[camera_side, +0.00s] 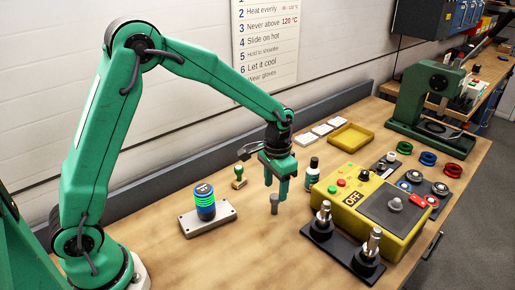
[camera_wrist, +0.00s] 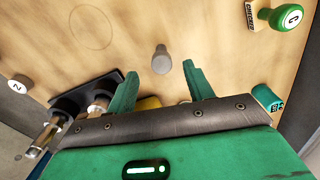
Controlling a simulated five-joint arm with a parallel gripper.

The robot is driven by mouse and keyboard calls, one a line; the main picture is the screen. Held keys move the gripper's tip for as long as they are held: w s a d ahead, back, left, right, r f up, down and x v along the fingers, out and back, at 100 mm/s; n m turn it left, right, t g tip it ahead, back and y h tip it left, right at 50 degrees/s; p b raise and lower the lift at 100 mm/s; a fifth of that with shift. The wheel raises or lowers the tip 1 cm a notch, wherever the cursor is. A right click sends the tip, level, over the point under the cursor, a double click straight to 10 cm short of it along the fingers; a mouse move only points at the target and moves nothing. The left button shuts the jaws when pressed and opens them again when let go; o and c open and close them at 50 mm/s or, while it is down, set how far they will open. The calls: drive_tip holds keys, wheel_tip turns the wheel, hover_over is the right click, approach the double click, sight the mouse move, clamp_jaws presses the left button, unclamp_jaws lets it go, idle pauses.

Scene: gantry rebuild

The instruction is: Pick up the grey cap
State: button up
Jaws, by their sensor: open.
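The grey cap (camera_side: 274,203) is a small grey cylinder with a wider top, standing on the wooden bench. It also shows in the wrist view (camera_wrist: 161,62), in line with the gap between the fingers and beyond their tips. My gripper (camera_side: 276,184) is open and empty, pointing down just above the cap in the side view. In the wrist view my gripper (camera_wrist: 158,76) shows two green fingers spread wide, with nothing between them.
A blue-and-green cylinder (camera_side: 204,203) on a grey plate and a green-handled stamp (camera_side: 239,178) stand left. Bare wood lies in front.

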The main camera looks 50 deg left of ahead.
sight(275, 196)
drive_tip(key=shift+w+a+f, duration=0.1)
drive_tip(key=shift+f, duration=3.1)
drive_tip(key=c, duration=1.1)
drive_tip(key=shift+o, duration=0.2)
drive_tip(key=shift+r, duration=0.15)
drive_tip(key=shift+r, duration=0.55)
drive_tip(key=r, duration=0.3)
drive_tip(key=shift+s+d+r, duration=0.15)
drive_tip(key=shift+s+d, duration=0.05)
drive_tip(key=shift+d, duration=0.15)
drive_tip(key=s+d+r, duration=0.6)
drive_tip(key=d, duration=0.2)
drive_tip(key=shift+s+d+r, duration=0.2)
drive_tip(key=shift+s+d, duration=0.05)
drive_tip(key=shift+s, duration=0.15)
